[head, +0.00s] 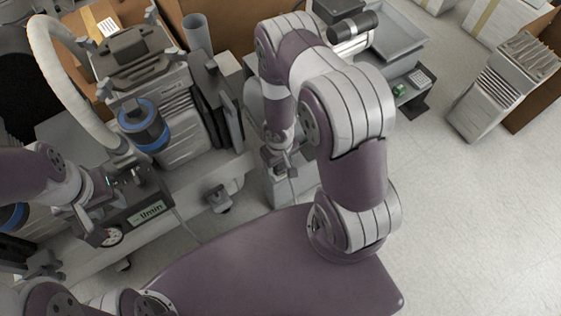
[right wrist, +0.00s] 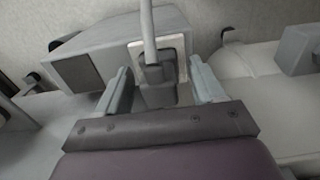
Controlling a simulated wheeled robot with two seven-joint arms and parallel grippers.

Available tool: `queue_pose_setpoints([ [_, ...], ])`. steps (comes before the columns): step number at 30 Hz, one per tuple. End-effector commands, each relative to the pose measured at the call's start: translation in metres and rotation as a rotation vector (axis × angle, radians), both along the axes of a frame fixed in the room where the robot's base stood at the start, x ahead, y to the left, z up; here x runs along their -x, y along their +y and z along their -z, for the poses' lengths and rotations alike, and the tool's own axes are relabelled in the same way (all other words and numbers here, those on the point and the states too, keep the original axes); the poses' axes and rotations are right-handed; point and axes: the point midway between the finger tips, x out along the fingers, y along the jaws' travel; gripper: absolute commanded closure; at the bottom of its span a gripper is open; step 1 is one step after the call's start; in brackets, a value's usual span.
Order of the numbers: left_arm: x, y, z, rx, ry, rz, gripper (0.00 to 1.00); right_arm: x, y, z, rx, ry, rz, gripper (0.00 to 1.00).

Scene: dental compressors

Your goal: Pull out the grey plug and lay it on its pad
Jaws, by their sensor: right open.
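In the right wrist view a grey plug (right wrist: 157,88) with a pale cable (right wrist: 148,30) sits against a light square plate (right wrist: 181,62) on a grey box. My right gripper (right wrist: 160,90) is open, with one finger on each side of the plug and a visible gap to it. In the head view my right gripper (head: 280,162) is low beside a grey box (head: 290,190), and its own arm partly hides that spot. My left gripper (head: 100,205) is at the left, by a black display panel (head: 147,212); its jaws are unclear. I cannot make out the pad.
A grey machine with a blue-ringed cylinder (head: 144,125) and a thick pale hose (head: 65,75) stands at the upper left. A grey tray (head: 385,45) is behind my right arm. A grey cabinet (head: 490,95) stands at the right.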

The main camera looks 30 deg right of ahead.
Motion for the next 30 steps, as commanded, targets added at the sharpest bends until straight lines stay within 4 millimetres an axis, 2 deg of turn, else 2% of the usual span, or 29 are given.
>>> queue_pose_setpoints([
  [27, 0.0001, 0.0000, -0.0025, 0.000, 0.000, 0.000, 0.61, 0.0003, 0.0001, 0.0001, 0.000, 0.001, 0.000, 0.32],
  [29, 0.0001, 0.0000, -0.0024, 0.000, 0.000, 0.000, 0.61, 0.0002, 0.0001, 0.0001, 0.000, 0.000, 0.000, 0.48],
  [30, 0.0001, 0.0000, -0.0024, 0.000, 0.000, 0.000, 0.61, 0.0002, 0.0000, 0.0001, 0.000, 0.000, 0.000, 0.61],
])
